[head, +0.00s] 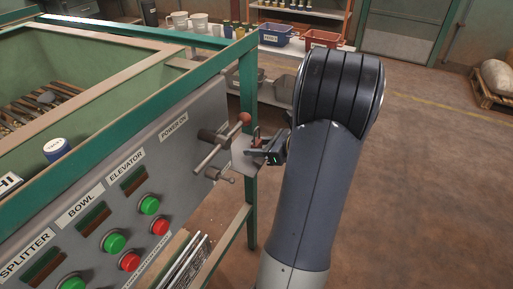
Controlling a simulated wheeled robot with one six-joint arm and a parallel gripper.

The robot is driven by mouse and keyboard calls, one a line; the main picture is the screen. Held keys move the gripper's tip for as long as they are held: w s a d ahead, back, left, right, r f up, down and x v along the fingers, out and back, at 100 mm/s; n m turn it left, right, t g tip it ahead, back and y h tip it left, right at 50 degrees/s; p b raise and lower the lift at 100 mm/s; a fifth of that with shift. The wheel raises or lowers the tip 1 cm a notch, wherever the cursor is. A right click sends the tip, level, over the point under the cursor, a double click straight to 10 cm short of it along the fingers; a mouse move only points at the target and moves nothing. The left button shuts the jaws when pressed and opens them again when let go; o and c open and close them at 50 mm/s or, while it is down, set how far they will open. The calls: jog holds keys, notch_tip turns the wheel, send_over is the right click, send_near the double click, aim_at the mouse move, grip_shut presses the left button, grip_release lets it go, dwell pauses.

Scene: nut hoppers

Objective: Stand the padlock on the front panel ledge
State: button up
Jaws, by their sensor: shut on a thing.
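My gripper (266,153) is at the right end of the grey front panel (190,135), reaching in from the right. It is shut on a small reddish thing that appears to be the padlock (257,137); the fingers hide part of it. A small grey plate, apparently the front panel ledge (241,167), sticks out at the panel's right end, just left of and below my gripper. The padlock shows over the plate's far right side. I cannot tell whether it touches the plate.
A lever with a red knob (245,118) and a crank handle (222,177) jut out close left of my gripper. A green frame post (252,215) stands below. Green and red buttons line the panel. A shelf with blue and red bins (275,35) stands behind.

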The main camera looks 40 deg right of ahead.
jog(key=o, duration=0.6)
jog(key=shift+f, duration=0.15)
jog(key=o, duration=0.4)
jog(key=shift+o, duration=0.2)
jog(key=shift+r, duration=0.3)
jog(key=p+v, duration=0.1)
jog(key=v, duration=1.1)
